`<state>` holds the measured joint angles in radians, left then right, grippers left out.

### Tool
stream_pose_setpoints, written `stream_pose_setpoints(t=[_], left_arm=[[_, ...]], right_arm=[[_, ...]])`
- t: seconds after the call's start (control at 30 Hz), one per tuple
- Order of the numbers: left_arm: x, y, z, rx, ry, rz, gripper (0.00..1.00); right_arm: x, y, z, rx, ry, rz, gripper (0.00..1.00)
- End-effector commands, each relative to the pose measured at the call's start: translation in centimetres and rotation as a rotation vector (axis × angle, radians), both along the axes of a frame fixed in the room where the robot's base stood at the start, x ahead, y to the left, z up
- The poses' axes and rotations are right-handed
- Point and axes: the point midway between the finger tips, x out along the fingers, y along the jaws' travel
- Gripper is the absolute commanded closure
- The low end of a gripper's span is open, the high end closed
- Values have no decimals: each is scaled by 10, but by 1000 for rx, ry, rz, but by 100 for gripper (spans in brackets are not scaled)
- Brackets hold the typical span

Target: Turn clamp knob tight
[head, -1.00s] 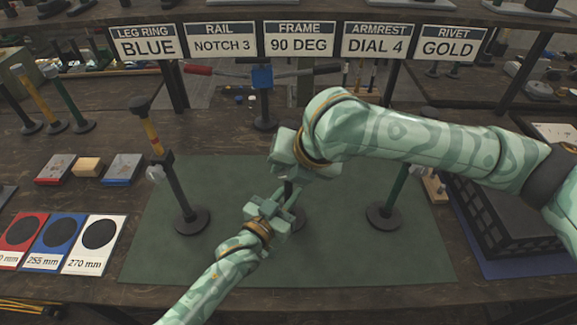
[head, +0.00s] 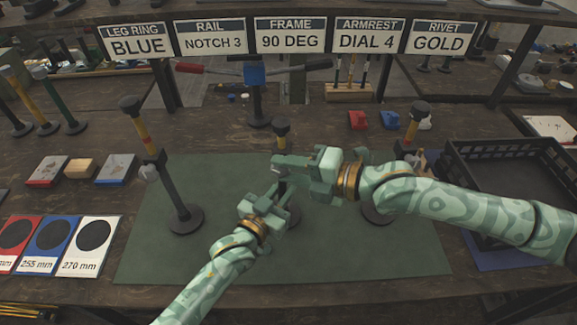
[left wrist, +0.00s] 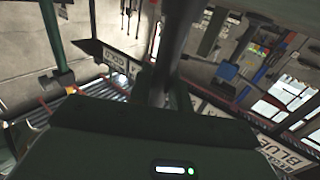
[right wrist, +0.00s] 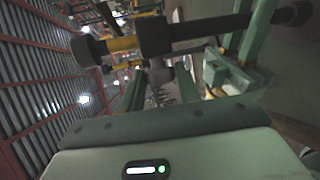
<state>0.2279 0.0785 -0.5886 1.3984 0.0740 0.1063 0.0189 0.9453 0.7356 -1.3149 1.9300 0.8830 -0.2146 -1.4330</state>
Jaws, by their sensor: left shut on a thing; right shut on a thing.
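Three stands rise from the green mat (head: 150,255): a left stand (head: 177,190), a middle stand (head: 281,145) and a right stand (head: 414,120). The middle stand has a dark cap and a yellow section above a dark clamp collar (right wrist: 155,38). My left gripper (head: 278,193) is shut on its dark lower post (left wrist: 172,45). My right gripper (head: 284,165) is just above, at collar height, shut on the clamp knob (right wrist: 160,72). The knob is mostly hidden by my fingers, so its tightness cannot be seen.
A black crate (head: 460,165) stands at the right. Size cards (head: 90,245) lie at the left. A red-handled fixture (head: 255,75) stands behind the mat, below the sign cards (head: 290,36).

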Motion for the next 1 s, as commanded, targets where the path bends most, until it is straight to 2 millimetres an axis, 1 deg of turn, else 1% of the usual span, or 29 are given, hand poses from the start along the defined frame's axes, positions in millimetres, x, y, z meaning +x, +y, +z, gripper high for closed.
stream_pose_setpoints(t=[0.1, 0.6, 0.8, 1.0], left_arm=[[0, -1, 2, -4, -5, -1, 100], [0, -1, 3, -5, -6, -1, 100], [0, -1, 3, -5, -6, -1, 100], [0, -1, 3, -6, -7, -2, 100]], right_arm=[[1, -2, -5, 104, -3, -5, 90], [1, 0, -13, 566, -32, -2, 90], [1, 1, -15, 705, -41, -2, 90], [1, 2, -16, 795, -49, -1, 90]])
